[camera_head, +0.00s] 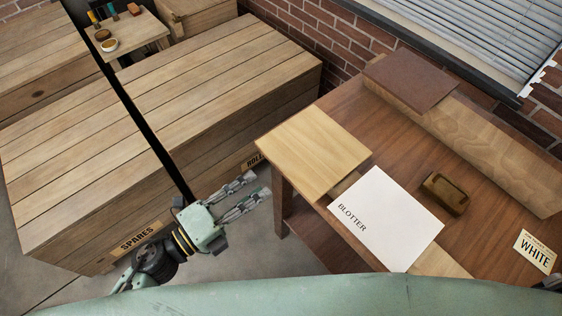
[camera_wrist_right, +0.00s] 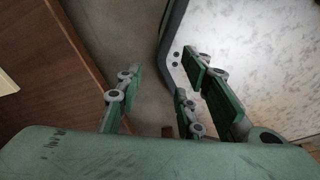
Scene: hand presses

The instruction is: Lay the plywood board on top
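A pale wooden board (camera_head: 313,150), which looks like plywood, lies flat at the left end of the brown table (camera_head: 480,190). A white sheet marked BLOTTER (camera_head: 385,222) lies to its right and nearer me. Another pale wood piece (camera_head: 440,263) shows from under the sheet. My left gripper (camera_head: 258,192) is left of the table, over the floor, apart from the board; its fingers are spread and empty. My right gripper (camera_wrist_right: 155,100) shows in the right wrist view with fingers apart and nothing between them.
A small brass-brown block (camera_head: 445,193) and a WHITE card (camera_head: 536,251) are on the table. A dark brown board (camera_head: 410,80) rests on the long pale wooden piece (camera_head: 470,135) at the back. Large wooden crates (camera_head: 190,90) stand left. Brick wall and blinds are behind.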

